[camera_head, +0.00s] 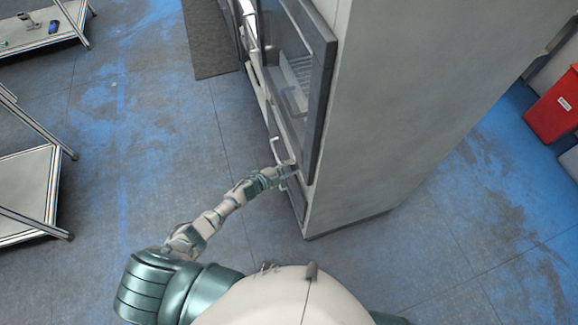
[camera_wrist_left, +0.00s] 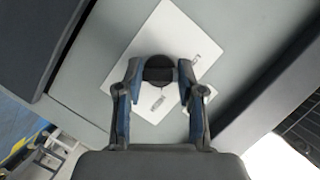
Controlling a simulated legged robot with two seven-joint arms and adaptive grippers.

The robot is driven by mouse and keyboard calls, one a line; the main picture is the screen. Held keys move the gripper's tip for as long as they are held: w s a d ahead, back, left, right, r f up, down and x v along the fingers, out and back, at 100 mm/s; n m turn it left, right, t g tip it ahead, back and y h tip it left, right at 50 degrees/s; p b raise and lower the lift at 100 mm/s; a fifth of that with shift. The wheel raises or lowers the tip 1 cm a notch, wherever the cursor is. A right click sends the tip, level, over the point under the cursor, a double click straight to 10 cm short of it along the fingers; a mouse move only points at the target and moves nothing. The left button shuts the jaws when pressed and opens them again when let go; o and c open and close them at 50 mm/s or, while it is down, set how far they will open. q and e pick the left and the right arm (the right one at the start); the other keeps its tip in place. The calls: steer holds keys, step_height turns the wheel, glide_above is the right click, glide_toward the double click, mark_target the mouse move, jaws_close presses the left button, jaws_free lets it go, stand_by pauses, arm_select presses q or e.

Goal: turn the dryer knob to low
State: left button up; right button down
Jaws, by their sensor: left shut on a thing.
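The dryer is a tall grey cabinet (camera_head: 400,100) with a dark-framed glass door (camera_head: 292,80) on its left-facing front. My left arm reaches to the lower front corner of it, and the left gripper (camera_head: 283,170) is at the panel below the door. In the left wrist view, the round black dryer knob (camera_wrist_left: 158,70) sits on a white plate (camera_wrist_left: 178,35) with small dark labels. The left gripper (camera_wrist_left: 158,80) has one finger on each side of the knob and is shut on it. The knob's pointer and setting cannot be read. In the head view the knob is hidden. My right gripper is not in view.
A handle (camera_head: 275,148) sticks out from the front beside my left gripper. Low metal-framed tables stand at the left (camera_head: 28,190) and top left (camera_head: 40,28). A red bin (camera_head: 553,108) stands at the far right. The blue-grey floor between is clear.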

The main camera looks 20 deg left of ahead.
arm_select(q)
steer(key=shift+f+n+g+p, duration=0.1)
steer(key=shift+n+g+p, duration=0.2)
steer(key=shift+n+p, duration=0.25)
steer(key=shift+s, duration=0.1)
steer(key=o, duration=1.1)
steer(key=shift+f, duration=0.1)
steer(key=shift+o, duration=0.2)
steer(key=shift+w, duration=0.2)
steer(key=v, duration=1.2)
steer(key=shift+w+a, duration=0.1)
